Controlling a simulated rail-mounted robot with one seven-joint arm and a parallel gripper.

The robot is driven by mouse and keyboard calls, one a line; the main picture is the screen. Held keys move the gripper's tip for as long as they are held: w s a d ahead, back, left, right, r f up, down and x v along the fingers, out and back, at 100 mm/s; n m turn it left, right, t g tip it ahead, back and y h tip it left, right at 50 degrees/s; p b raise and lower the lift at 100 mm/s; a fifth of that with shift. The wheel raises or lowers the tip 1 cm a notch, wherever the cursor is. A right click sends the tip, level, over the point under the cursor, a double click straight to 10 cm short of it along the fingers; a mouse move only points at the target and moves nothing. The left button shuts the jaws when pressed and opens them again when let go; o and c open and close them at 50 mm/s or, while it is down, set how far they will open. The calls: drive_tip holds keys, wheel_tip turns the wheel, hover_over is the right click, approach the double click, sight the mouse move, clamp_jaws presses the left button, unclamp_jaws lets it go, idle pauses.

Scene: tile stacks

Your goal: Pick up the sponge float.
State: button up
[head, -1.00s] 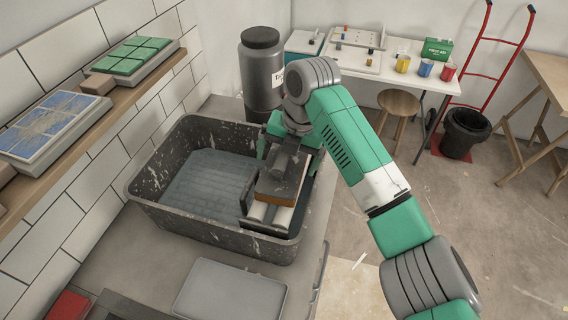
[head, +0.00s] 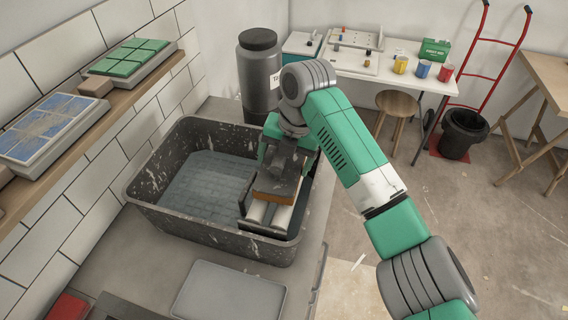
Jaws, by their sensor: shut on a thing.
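The sponge float (head: 273,197) shows as a block with an orange-brown edge at the right end of the dark wash tub (head: 205,234). It sits over white rollers (head: 265,213) at that end of the tub. My gripper (head: 284,165) is above the float and shut on it. The fingertips and the float's handle are largely hidden by my own wrist and gripper body. I cannot tell whether the float is clear of the rollers.
The tub's rim stands close around my gripper. A grey canister (head: 260,80) stands behind the tub. A grey flat lid or tray (head: 229,291) lies in front. A shelf (head: 110,112) with tile stacks runs along the left wall.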

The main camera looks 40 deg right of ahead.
drive_tip(key=shift+s+a+r+b, duration=0.1)
drive_tip(key=shift+a+r+b, duration=0.1)
drive_tip(key=shift+r, duration=0.35)
drive_tip(key=shift+s+a+r+b, duration=0.1)
drive_tip(key=shift+r+b, duration=0.05)
drive_tip(key=shift+r, duration=0.4)
drive_tip(key=s+a+r, duration=0.1)
drive_tip(key=s+a, duration=0.8)
drive_tip(key=s, duration=0.2)
drive_tip(key=shift+s+a+r, duration=0.25)
drive_tip(key=shift+s+a, duration=0.15)
